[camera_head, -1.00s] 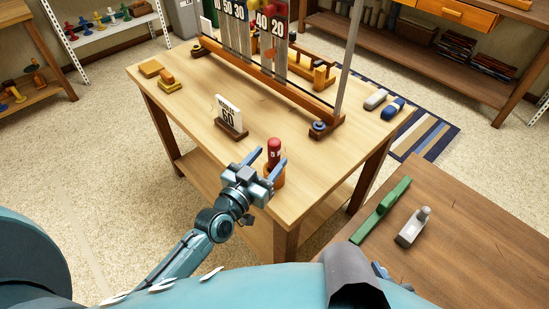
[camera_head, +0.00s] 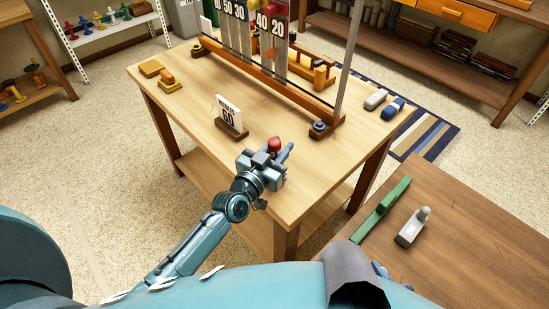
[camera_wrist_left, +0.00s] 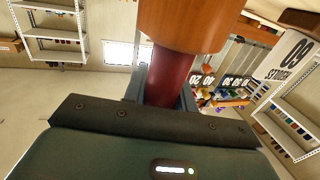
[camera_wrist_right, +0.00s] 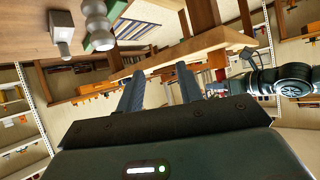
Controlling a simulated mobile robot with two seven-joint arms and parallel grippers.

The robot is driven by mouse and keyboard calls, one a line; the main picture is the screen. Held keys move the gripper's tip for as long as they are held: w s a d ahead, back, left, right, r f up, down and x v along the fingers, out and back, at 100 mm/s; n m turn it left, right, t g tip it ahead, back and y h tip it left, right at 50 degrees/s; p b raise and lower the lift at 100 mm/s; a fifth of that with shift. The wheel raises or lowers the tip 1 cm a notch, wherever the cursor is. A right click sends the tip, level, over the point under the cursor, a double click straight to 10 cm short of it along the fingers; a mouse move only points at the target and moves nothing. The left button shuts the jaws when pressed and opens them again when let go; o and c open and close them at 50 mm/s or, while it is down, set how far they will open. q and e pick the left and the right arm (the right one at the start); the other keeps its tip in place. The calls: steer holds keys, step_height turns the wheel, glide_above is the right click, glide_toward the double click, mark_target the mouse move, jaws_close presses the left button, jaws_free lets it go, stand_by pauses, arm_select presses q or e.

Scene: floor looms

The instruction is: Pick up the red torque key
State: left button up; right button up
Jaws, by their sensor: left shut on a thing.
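The red torque key (camera_head: 274,144) is at the near part of the light wooden table, mostly hidden behind my left gripper (camera_head: 277,153) in the head view. In the left wrist view, the key's dark red shaft (camera_wrist_left: 170,76) lies between the fingers of my left gripper, which is shut on it. An orange-brown round holder (camera_wrist_left: 186,24) meets the shaft in that upside-down view; I cannot tell whether the key is still seated in it. My right gripper (camera_wrist_right: 160,88) has its fingers apart, with nothing between them.
A card marked 60 (camera_head: 229,108) stands on a wooden base left of the key. A weighted loom frame (camera_head: 270,75) stands behind. Blue and grey pieces (camera_head: 392,107) lie at the right. A darker table (camera_head: 460,240) at right front holds a green bar (camera_head: 381,209) and grey piece (camera_head: 412,228).

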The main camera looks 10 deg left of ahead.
arm_select(q)
steer(key=c, duration=0.4)
steer(key=shift+r, duration=0.15)
steer(key=shift+c, duration=0.2)
step_height(320, 180, up, 10)
steer(key=p, duration=0.2)
steer(key=shift+p, duration=0.3)
steer(key=o, duration=0.4)
steer(key=shift+s, duration=0.1)
jaws_close()
